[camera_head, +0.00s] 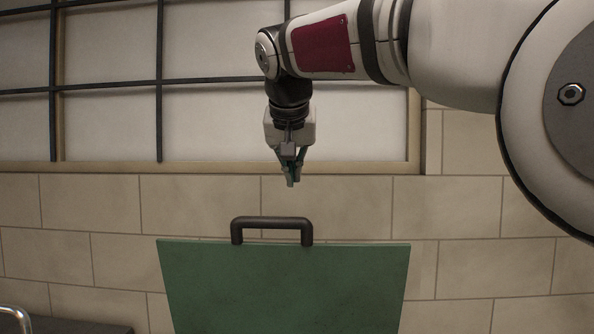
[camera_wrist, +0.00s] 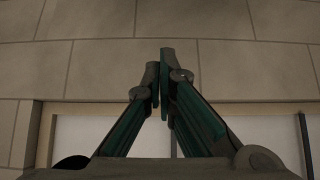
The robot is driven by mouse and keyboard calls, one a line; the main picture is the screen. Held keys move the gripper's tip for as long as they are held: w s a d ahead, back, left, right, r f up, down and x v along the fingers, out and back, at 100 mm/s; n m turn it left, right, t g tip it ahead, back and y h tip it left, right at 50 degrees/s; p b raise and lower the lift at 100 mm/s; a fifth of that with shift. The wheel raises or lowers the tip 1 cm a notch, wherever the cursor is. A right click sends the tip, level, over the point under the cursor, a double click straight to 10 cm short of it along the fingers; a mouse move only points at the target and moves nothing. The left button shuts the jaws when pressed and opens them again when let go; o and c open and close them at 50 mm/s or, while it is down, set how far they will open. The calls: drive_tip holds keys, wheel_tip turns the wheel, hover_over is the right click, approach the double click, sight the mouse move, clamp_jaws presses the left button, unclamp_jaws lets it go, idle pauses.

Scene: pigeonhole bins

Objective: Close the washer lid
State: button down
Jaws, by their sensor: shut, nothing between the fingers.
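The washer lid (camera_head: 285,290) is a green panel that stands raised in the head view, facing me. A dark handle (camera_head: 272,222) sits on its top edge. The washer's body below the lid is out of view. My gripper (camera_head: 290,182) points down above the handle, slightly to its right in the picture, with a gap between them. Its fingers are shut and hold nothing. In the wrist view my gripper (camera_wrist: 160,75) shows its fingertips together, with only the wall and window beyond. Neither the lid nor the handle shows in the wrist view.
A tiled wall (camera_head: 480,220) stands behind the lid, with a barred window (camera_head: 110,110) above it. At the lower left are a dark surface (camera_head: 80,327) and a curved metal piece (camera_head: 15,315). The space around my gripper looks clear.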

drive_tip(key=shift+w+f, duration=0.15)
drive_tip(key=shift+f, duration=1.45)
drive_tip(key=shift+w+f, duration=0.15)
drive_tip(key=shift+f, duration=1.4)
drive_tip(key=shift+s, duration=0.1)
